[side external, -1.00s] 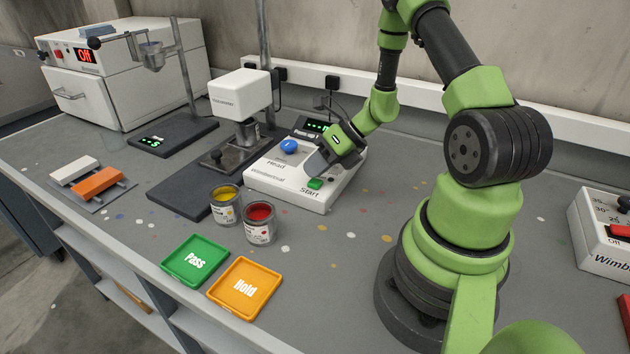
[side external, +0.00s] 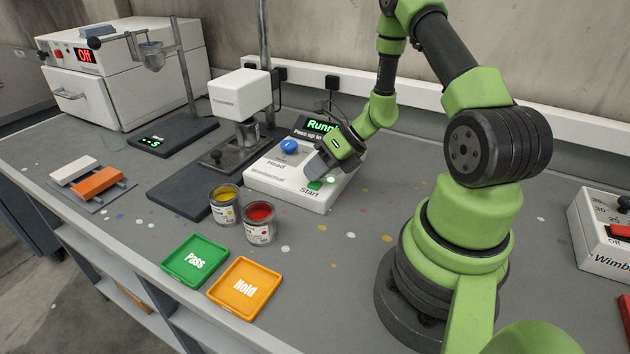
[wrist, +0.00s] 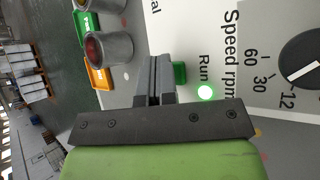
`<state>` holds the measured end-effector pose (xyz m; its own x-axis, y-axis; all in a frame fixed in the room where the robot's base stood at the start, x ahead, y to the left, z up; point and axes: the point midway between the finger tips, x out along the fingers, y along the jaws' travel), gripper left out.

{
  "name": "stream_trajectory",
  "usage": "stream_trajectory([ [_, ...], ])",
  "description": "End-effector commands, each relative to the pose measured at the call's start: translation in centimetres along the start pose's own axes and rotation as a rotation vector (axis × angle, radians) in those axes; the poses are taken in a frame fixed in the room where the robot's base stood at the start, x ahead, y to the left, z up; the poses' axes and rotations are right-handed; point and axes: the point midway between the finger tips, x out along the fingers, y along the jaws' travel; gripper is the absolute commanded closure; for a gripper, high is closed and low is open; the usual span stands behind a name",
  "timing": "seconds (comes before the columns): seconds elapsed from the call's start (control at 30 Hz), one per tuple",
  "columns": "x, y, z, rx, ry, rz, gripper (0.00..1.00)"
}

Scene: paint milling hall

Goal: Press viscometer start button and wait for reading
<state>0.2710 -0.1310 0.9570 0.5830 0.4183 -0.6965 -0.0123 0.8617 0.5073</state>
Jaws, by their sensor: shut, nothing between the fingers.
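The white viscometer control box (side external: 290,192) has a blue Head knob (side external: 289,147) and a green Start button (side external: 314,184). My gripper (side external: 316,171) is shut and empty, tilted down close above the button. In the wrist view the shut fingers (wrist: 157,68) lie beside the green button, which also shows there (wrist: 180,73); I cannot tell whether they touch it. A Run lamp (wrist: 205,92) glows bright. The display (side external: 318,128) shows green "Runn…" with smaller text below, partly hidden by my wrist. The white viscometer head (side external: 239,92) stands over a can (side external: 247,132).
Yellow (side external: 225,207) and red (side external: 260,224) paint cans stand in front of the box. Green Pass (side external: 194,262) and orange Hold (side external: 245,288) trays lie near the edge. An oven (side external: 120,70) reads Off. A speed dial (wrist: 302,65) is on the box.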

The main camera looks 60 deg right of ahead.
Motion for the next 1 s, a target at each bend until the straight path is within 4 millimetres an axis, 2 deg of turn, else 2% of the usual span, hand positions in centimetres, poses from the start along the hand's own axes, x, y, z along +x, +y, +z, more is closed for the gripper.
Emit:
stream_trajectory([
  [0.43, -1.1, 0.8, 0.8, -0.001, 0.0, 0.0, 1.0],
  [0.77, -1.2, 0.9, 0.9, 0.0, 0.001, 0.0, 1.0],
  [1.0, -2.6, 1.9, 1.9, -0.003, -0.002, -0.001, 1.0],
])
